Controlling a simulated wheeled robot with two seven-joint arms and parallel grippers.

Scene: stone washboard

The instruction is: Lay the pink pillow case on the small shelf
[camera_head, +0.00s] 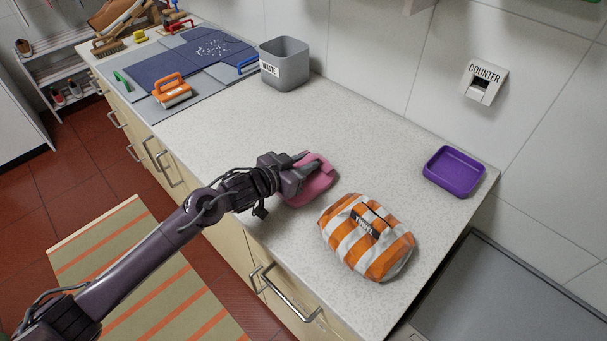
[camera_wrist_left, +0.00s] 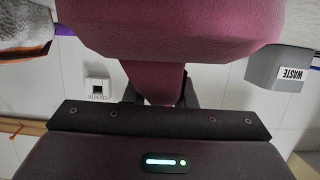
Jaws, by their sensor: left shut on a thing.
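The pink pillow case (camera_head: 314,182) is in my left gripper (camera_head: 307,172), which is shut on it over the counter's front part. I cannot tell whether its underside touches the counter. In the left wrist view the pink pillow case (camera_wrist_left: 170,30) fills the upper middle, thick and rounded, with a narrower part running down between the fingers (camera_wrist_left: 165,95). A shelf-like edge (camera_head: 419,5) shows on the wall at the top of the head view, mostly cut off; I cannot tell if it is the small shelf. My right gripper is not in view.
An orange-and-white striped bag (camera_head: 366,237) lies right of the gripper. A purple tray (camera_head: 454,172) is at the back right, a grey waste bin (camera_head: 285,64) at the back. A counter device (camera_head: 484,82) is on the wall. The counter's middle (camera_head: 370,130) is clear.

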